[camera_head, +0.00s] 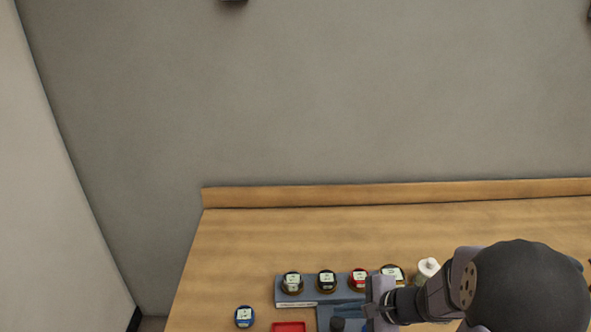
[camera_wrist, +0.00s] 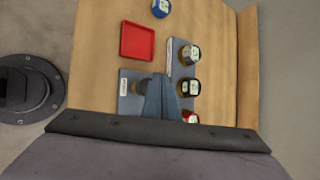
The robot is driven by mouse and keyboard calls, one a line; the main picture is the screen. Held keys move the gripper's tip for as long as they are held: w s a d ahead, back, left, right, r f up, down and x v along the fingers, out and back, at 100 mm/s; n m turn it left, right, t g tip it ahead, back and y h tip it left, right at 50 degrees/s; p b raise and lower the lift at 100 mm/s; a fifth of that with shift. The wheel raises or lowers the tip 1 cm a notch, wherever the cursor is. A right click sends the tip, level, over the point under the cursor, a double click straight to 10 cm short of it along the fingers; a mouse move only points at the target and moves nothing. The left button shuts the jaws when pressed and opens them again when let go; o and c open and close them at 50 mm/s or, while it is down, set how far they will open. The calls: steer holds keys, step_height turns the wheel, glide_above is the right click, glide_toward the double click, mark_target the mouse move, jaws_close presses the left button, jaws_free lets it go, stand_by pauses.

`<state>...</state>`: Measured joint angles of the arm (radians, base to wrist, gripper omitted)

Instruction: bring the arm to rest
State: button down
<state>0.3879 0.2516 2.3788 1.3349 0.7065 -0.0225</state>
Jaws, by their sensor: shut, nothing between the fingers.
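My gripper (camera_head: 352,311) reaches in from the right, low over the work area in the head view. In the wrist view its blue-grey fingers (camera_wrist: 161,98) are together with nothing between them. They overlap a blue-grey plate (camera_wrist: 128,103) that carries a dark knob (camera_wrist: 142,85) and a small label. The dark knob (camera_head: 337,324) also shows in the head view, beside the fingers. Whether the fingers touch the plate or the knob I cannot tell. My arm hides part of the bench at the right.
A rack (camera_head: 312,297) holds several round-topped jars, one with a red lid (camera_head: 358,277). A blue-lidded jar (camera_head: 244,316) stands apart at left, near a red tray (camera_head: 288,327). A white bottle (camera_head: 428,269) stands near my arm. The back of the wooden bench (camera_head: 300,235) is clear.

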steer(key=s+d+f+n+g+h, duration=0.2)
steer(key=s+d+n+g+h, duration=0.15)
steer(key=s+n, duration=0.45)
steer(key=s+d+f+n+g+h, duration=0.2)
steer(key=s+n+g, duration=0.3)
steer(key=s, duration=0.5)
steer(key=a+r+n+t, duration=0.1)
steer(key=w+a+r+n, duration=0.1)
steer(key=n, duration=0.1)
steer(key=w+a+r+n+t, duration=0.1)
steer(key=a, duration=0.1)
steer(key=shift+r+t+h, duration=0.35)
step_height(320, 180, down, 13)
steer(key=b, duration=1.2)
steer(key=shift+b, duration=0.4)
steer(key=shift+r, duration=0.15)
stand_by(1.7)
